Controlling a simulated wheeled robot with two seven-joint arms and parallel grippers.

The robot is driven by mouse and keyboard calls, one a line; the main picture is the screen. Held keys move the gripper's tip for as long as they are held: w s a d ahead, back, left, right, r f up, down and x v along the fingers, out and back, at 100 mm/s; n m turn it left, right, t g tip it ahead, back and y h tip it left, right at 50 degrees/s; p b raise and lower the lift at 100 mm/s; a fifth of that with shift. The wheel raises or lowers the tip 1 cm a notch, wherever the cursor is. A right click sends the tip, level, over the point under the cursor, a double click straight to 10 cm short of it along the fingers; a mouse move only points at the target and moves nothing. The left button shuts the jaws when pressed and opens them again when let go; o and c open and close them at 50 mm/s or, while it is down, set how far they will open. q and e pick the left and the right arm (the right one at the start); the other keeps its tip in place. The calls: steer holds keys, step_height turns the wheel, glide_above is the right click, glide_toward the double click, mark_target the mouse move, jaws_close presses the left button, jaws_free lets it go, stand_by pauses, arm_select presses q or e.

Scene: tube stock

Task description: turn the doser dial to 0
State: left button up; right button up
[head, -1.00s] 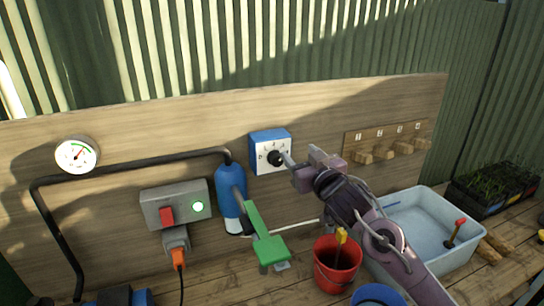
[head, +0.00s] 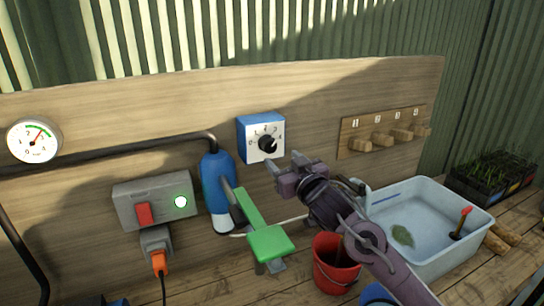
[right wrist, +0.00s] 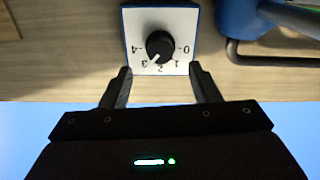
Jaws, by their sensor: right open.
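The doser is a blue box with a white face (head: 250,143) on the wooden backboard. Its black dial (head: 267,145) is ringed by the numbers 0 to 4. In the right wrist view the face appears upside down, and the dial's (right wrist: 160,44) white mark points at about 3. My right gripper (head: 284,161) is open and empty, just below and to the right of the dial in the head view. In the right wrist view its fingers (right wrist: 160,80) stand apart on either side of the face's lower edge, not closed on the dial. My left gripper is not in view.
A blue bottle (head: 218,185) and green lever (head: 268,241) are left of my right arm. A grey switch box (head: 170,200) and gauge (head: 34,139) are further left. A red bucket (head: 335,275), white basin (head: 440,255) and pegboard (head: 350,146) are around the right.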

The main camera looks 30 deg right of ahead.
mark_target(271, 147)
steer(key=w+p, duration=0.1)
steer(key=w, duration=0.2)
steer(key=w+p, duration=0.1)
steer(key=w, duration=0.2)
steer(key=shift+w+d+r, duration=0.15)
steer(key=shift+w+p, duration=0.4)
steer(key=shift+w, duration=0.05)
steer(key=c, duration=1)
